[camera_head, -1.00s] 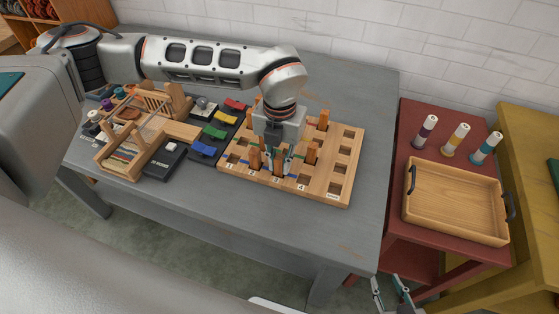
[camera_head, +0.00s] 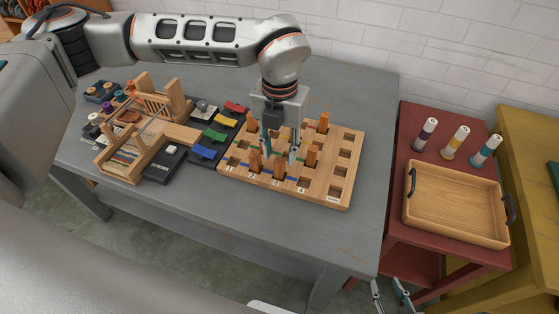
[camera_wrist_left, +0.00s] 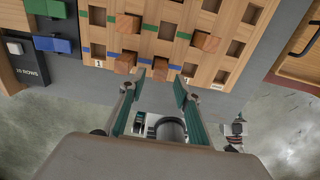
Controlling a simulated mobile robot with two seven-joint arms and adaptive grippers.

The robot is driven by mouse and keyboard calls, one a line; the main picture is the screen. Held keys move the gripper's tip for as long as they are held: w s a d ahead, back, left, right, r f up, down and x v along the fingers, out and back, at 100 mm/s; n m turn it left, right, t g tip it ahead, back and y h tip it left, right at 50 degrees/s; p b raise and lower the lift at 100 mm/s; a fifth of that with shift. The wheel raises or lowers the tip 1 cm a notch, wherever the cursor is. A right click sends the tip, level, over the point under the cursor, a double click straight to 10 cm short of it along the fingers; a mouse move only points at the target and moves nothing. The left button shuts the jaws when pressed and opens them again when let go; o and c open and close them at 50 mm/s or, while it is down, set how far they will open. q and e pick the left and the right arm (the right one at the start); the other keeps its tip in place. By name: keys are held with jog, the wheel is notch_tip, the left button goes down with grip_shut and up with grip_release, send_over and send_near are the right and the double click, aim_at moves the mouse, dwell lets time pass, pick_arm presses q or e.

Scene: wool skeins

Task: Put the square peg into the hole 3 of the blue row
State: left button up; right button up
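The wooden peg board (camera_head: 338,190) lies on the grey table, with its blue row along the numbered front edge. A square wooden peg (camera_head: 279,170) stands upright in hole 3 of that row; it also shows in the left wrist view (camera_wrist_left: 160,69). Another peg (camera_head: 254,162) stands in hole 2, also visible in the left wrist view (camera_wrist_left: 125,63). My left gripper (camera_head: 280,150) is open and empty above the board, its fingers apart and clear of the hole 3 peg; they also show in the left wrist view (camera_wrist_left: 157,92). My right gripper (camera_head: 390,295) is open at the bottom edge, off the table.
More pegs stand farther back on the board, such as one at right (camera_head: 312,157). Blue, green and red pieces (camera_head: 203,152) and a small wooden loom (camera_head: 128,150) lie left of the board. A wooden tray (camera_head: 455,200) is on the red table. Grey tabletop right of the board is clear.

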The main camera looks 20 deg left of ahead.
pick_arm(q)
notch_tip(320, 180, up, 6)
jog(key=shift+r, duration=0.25)
jog(key=shift+s, duration=0.1)
dwell(0.4)
